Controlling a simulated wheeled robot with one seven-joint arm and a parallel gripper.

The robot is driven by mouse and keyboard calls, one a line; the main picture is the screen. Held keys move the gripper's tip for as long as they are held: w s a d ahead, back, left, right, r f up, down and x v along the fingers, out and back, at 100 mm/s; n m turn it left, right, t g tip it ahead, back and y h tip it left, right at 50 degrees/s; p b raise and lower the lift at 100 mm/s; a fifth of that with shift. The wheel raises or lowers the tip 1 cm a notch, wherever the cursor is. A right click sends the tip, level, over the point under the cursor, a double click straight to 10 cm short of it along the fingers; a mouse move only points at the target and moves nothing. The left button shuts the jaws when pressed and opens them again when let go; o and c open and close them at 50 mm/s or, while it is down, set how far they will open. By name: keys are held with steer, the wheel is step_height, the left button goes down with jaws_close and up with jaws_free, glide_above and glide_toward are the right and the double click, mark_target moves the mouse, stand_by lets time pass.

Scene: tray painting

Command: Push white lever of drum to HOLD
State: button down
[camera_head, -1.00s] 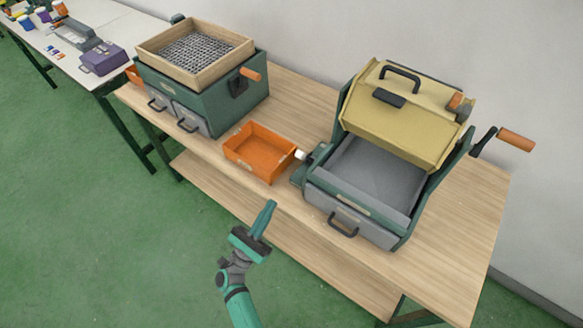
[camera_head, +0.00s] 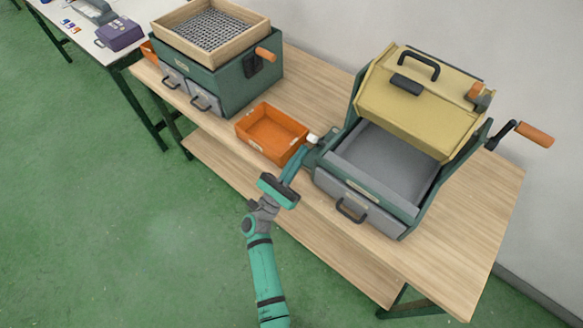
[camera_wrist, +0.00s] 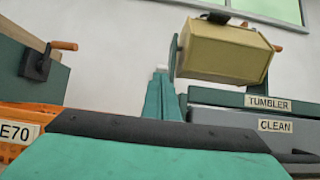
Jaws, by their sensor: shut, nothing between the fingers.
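The drum (camera_head: 412,105) is a yellow box with a black handle, held in a green frame above a grey tray on the wooden bench; it also shows in the wrist view (camera_wrist: 222,52). The white lever (camera_head: 312,139) sticks out at the left side of the drum's green stand, beside the orange bin. My gripper (camera_head: 302,155) is shut and empty, its teal fingertips just below the white lever. I cannot tell whether they touch it.
An orange bin (camera_head: 271,133) stands directly left of the lever. A green sieve box (camera_head: 235,85) with a wooden tray and crank stands further left. A black crank with an orange grip (camera_head: 533,135) is right of the drum. The bench's right front corner is clear.

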steer(key=shift+x, duration=0.75)
